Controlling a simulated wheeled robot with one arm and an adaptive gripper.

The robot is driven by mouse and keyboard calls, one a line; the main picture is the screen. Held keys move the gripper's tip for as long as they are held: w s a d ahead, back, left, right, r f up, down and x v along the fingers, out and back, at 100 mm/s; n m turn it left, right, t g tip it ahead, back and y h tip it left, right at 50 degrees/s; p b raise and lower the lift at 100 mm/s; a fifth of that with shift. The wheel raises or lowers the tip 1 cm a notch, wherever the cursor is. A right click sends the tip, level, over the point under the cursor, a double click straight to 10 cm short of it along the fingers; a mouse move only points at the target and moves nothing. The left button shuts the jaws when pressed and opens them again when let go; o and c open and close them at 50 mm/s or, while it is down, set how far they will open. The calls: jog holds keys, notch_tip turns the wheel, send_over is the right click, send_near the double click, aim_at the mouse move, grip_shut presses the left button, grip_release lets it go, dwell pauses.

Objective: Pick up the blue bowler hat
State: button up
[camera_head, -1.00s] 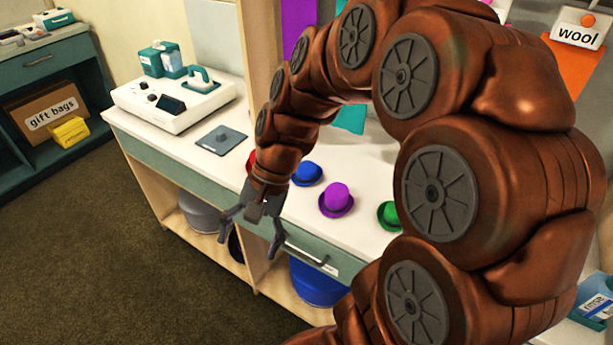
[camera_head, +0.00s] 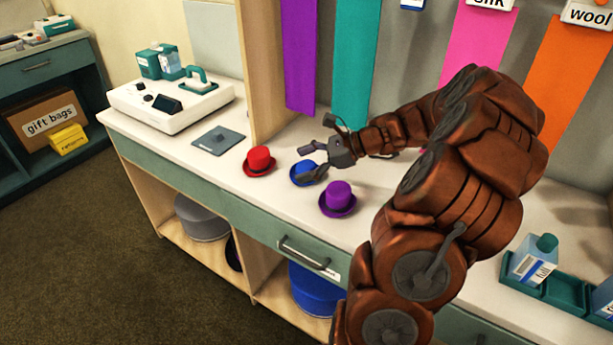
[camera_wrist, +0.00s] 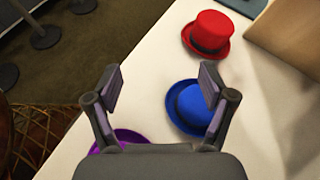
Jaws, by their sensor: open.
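The blue bowler hat (camera_head: 303,173) sits on the white counter between the red hat and the purple hat. In the wrist view the blue hat (camera_wrist: 188,106) lies by the right finger, which covers part of its right side. My gripper (camera_head: 310,162) is open and empty, over or close beside the blue hat in the head view. In the wrist view its two fingers (camera_wrist: 158,90) are spread apart, with mostly bare counter between them. The height of the fingers above the hat is hard to tell.
The red top hat (camera_head: 259,161) stands to the left and the purple hat (camera_head: 338,198) to the right, both close to the blue one. A wooden divider (camera_head: 262,70) rises behind. A grey pad (camera_head: 217,140) lies flat further left. The counter's front edge is near.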

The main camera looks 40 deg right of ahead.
aim_at(305, 164)
jog(key=d+f+m, duration=0.1)
jog(key=d, duration=0.1)
jog(key=d+f+m+t, duration=0.1)
jog(key=d, duration=0.2)
jog(key=d+f+m+t+h, duration=0.1)
jog(key=d+m, duration=0.1)
jog(key=d, duration=0.1)
jog(key=shift+s+b, duration=0.2)
jog(key=shift+b, duration=0.2)
jog(key=shift+x, duration=3.55)
jog(key=shift+w+d+r, duration=0.1)
jog(key=shift+d, duration=0.05)
jog(key=shift+c, duration=0.3)
jog(key=c, duration=0.9)
